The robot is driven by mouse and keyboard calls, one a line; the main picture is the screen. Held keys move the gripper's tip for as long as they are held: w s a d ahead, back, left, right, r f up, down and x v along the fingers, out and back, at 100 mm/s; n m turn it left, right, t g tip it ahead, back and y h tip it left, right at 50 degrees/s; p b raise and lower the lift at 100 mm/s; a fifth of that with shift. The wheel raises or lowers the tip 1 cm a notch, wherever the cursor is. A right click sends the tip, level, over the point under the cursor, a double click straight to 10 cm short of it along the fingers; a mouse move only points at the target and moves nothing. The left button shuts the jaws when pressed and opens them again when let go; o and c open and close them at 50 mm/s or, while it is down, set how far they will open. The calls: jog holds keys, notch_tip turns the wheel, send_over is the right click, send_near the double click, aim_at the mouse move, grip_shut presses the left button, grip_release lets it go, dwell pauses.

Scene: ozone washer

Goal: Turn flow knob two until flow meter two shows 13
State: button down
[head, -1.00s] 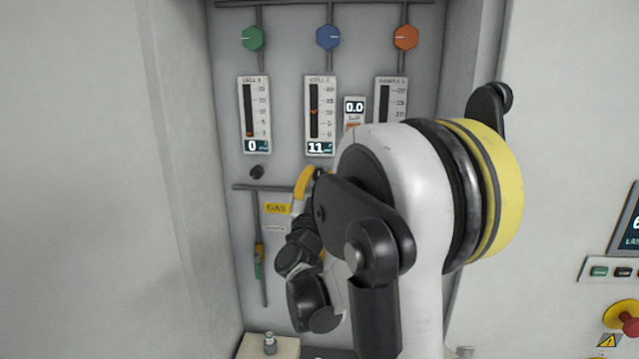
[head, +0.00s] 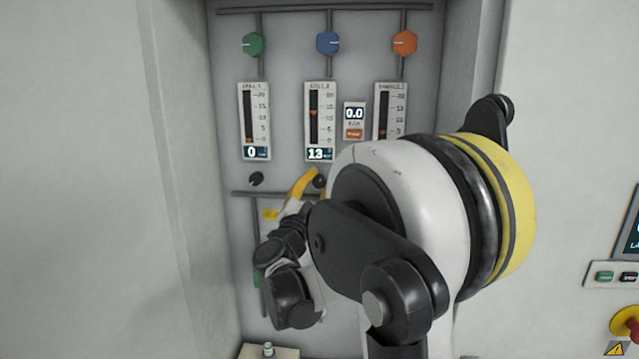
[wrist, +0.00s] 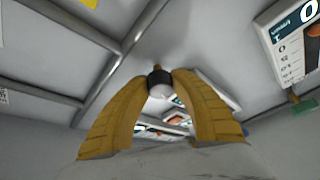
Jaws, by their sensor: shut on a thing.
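Flow meter two (head: 320,120), the middle meter in the head view, has a display that reads 13. Its orange marker sits in the upper half of the scale. Flow knob two (head: 319,181) is a small dark knob just below that meter, partly hidden by my gripper (head: 308,180). In the wrist view, the knob (wrist: 158,77) is between the yellow fingertips of my gripper (wrist: 160,84), which is shut on it.
Flow meter one (head: 254,120) reads 0, with its dark knob (head: 256,179) below. A third meter (head: 390,110) is partly hidden by my arm. A small display (head: 354,114) reads 0.0. Green (head: 253,44), blue (head: 328,43) and orange (head: 404,43) valve knobs line the top pipe.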

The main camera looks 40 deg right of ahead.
jog(key=c, duration=1.1)
grip_release()
jog(key=v, duration=1.2)
